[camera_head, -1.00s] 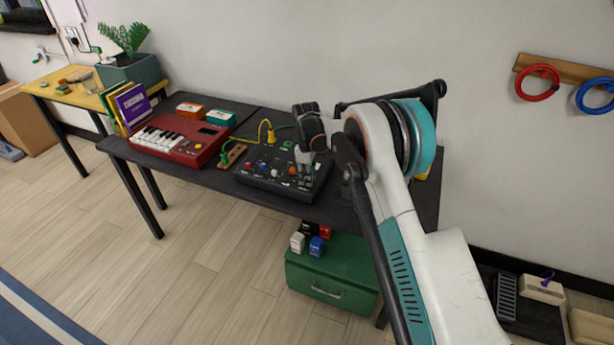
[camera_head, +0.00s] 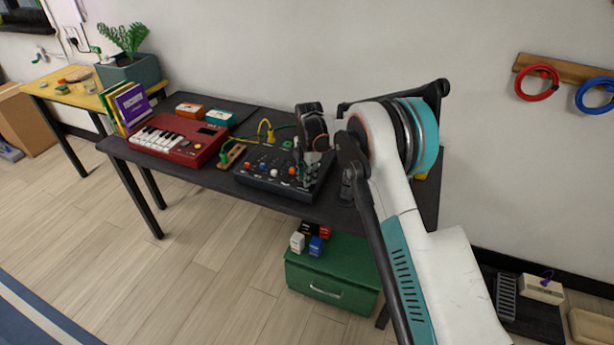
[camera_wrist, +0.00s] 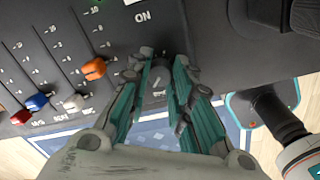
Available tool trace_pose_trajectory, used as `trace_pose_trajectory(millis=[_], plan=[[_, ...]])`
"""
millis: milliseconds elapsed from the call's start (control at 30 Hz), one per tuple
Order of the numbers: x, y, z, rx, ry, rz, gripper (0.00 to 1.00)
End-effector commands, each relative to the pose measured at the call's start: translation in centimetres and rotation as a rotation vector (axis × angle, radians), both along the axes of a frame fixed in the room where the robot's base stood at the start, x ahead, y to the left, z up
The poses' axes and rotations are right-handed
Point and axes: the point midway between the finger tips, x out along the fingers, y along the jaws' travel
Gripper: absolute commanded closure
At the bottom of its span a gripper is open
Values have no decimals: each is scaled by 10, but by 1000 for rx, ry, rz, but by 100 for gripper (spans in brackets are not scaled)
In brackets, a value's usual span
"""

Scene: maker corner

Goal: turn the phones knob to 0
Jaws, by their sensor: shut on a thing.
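The black mixer (camera_head: 262,183) lies on the dark table, and its panel (camera_wrist: 118,38) fills the top left of the wrist view. My gripper (camera_head: 306,180) points down at the mixer's right part. In the wrist view my gripper (camera_wrist: 160,75) has its teal-lined fingers closed around a small dark knob (camera_wrist: 158,84) near the panel's front edge. The fingers hide most of this knob, and I cannot read its label or its scale. A light mark shows on it. Orange (camera_wrist: 94,69), white, blue and red fader caps stand to its left.
A red keyboard (camera_head: 178,141) sits left of the mixer, with a wooden patch block (camera_head: 232,156) and yellow and green cables between. Orange and teal boxes stand behind. A green drawer box (camera_head: 330,276) is under the table. Open floor lies in front.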

Motion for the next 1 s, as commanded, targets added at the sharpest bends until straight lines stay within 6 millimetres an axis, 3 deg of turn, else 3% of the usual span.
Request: trace_pose_trajectory(millis=[400,1000], plan=[[0,1,0,1,-2,214,100],[0,1,0,2,0,252,100]])
